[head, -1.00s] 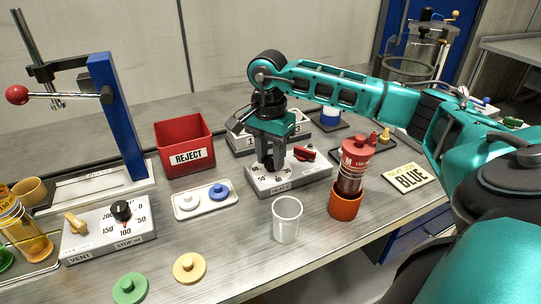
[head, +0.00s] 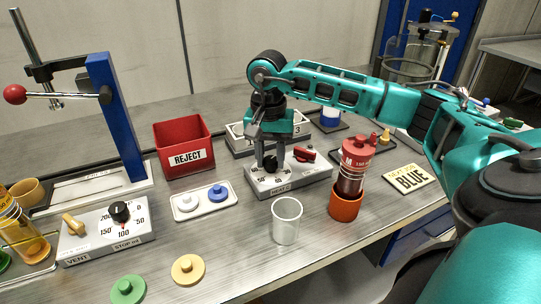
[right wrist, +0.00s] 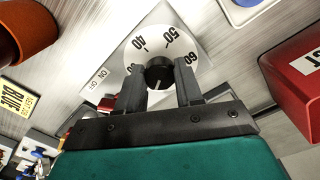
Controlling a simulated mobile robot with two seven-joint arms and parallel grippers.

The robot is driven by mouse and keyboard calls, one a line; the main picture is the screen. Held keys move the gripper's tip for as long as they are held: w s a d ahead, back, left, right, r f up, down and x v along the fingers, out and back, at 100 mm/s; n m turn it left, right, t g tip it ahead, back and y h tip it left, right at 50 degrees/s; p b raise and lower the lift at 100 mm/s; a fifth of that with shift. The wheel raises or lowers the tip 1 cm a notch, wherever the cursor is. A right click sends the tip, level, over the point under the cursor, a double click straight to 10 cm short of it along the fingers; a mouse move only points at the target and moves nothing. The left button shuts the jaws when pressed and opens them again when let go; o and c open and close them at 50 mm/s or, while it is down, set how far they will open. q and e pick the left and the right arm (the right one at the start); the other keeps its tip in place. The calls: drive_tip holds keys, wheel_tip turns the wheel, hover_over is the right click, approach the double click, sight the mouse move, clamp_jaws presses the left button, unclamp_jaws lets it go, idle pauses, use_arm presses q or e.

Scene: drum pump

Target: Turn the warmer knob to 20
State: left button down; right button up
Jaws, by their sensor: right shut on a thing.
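The warmer is a pale box (head: 312,177) in the middle of the bench, with a round white dial, a black knob (head: 270,163) and a red switch (head: 304,154). My right gripper (head: 269,160) points down at it, shut on the knob, one finger on each side. In the right wrist view the knob (right wrist: 158,72) sits between the fingertips on the dial (right wrist: 152,45), where 40, 50 and 60 show. A pale line on the knob points toward my gripper's palm. The dial numbers on that side are hidden. My left gripper is not in view.
A clear cup (head: 287,220) and an orange holder (head: 345,205) with a red-capped bottle (head: 354,165) stand in front and right. A red reject bin (head: 183,145) and a tray (head: 204,200) with two small lids are left. A numbered box (head: 240,142) is behind.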

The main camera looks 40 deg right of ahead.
sight(269, 160)
drive_tip(key=o, duration=1)
drive_tip(key=shift+o, duration=0.2)
wheel_tip(269, 160, up, 13)
drive_tip(key=p, duration=0.1)
drive_tip(key=shift+a+f, duration=0.1)
drive_tip(key=shift+a, duration=0.1)
